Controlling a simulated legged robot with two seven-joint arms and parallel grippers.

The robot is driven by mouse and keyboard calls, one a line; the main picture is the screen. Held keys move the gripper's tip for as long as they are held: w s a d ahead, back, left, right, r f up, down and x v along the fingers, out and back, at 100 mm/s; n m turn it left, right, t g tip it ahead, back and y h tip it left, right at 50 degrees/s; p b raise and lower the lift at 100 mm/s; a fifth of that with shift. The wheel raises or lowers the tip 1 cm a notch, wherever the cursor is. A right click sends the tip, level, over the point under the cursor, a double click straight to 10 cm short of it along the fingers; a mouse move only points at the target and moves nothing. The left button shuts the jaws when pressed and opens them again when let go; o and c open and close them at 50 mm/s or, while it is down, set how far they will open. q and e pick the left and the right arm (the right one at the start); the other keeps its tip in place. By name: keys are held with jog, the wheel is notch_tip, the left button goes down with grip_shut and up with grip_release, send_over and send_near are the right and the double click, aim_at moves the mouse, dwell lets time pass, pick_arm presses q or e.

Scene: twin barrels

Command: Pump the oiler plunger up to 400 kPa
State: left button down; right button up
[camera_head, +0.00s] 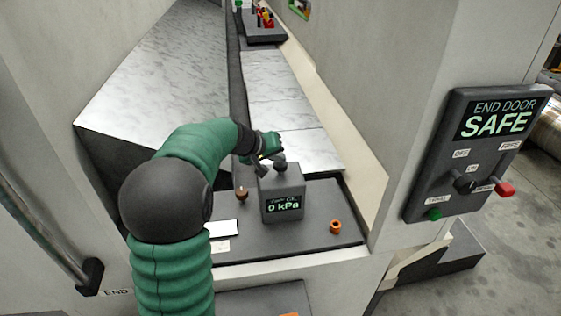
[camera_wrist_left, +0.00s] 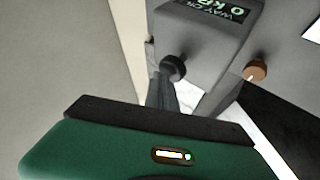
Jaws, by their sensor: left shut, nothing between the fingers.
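The oiler is a grey box (camera_head: 281,200) on a dark shelf, and its display reads 0 kPa. Its dark round plunger knob (camera_head: 280,167) sits on top. My left gripper (camera_head: 262,168) is shut and empty, just to the left of the knob; I cannot tell whether it touches it. In the left wrist view the oiler box (camera_wrist_left: 205,45) is at the top with its knob (camera_wrist_left: 174,67) facing me, and my gripper fingers (camera_wrist_left: 165,95) show just below the knob, partly hidden by the wrist housing. My right gripper is not in view.
A brown knob (camera_head: 241,194) stands left of the oiler and an orange ring-like piece (camera_head: 335,227) lies to its right on the dark shelf (camera_head: 300,240). A control panel (camera_head: 478,155) reading END DOOR SAFE is at the right. Walls flank the shelf closely.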

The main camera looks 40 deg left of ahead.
aim_at(278, 165)
pick_arm(q)
jog(key=shift+f+b, duration=0.35)
jog(key=shift+f, duration=0.05)
dwell(0.5)
jog(key=shift+r+p, duration=0.9)
jog(key=shift+r, duration=0.65)
jog(key=shift+r, duration=0.1)
notch_tip(278, 165, up, 5)
jog(key=p, duration=0.3)
dwell(1.7)
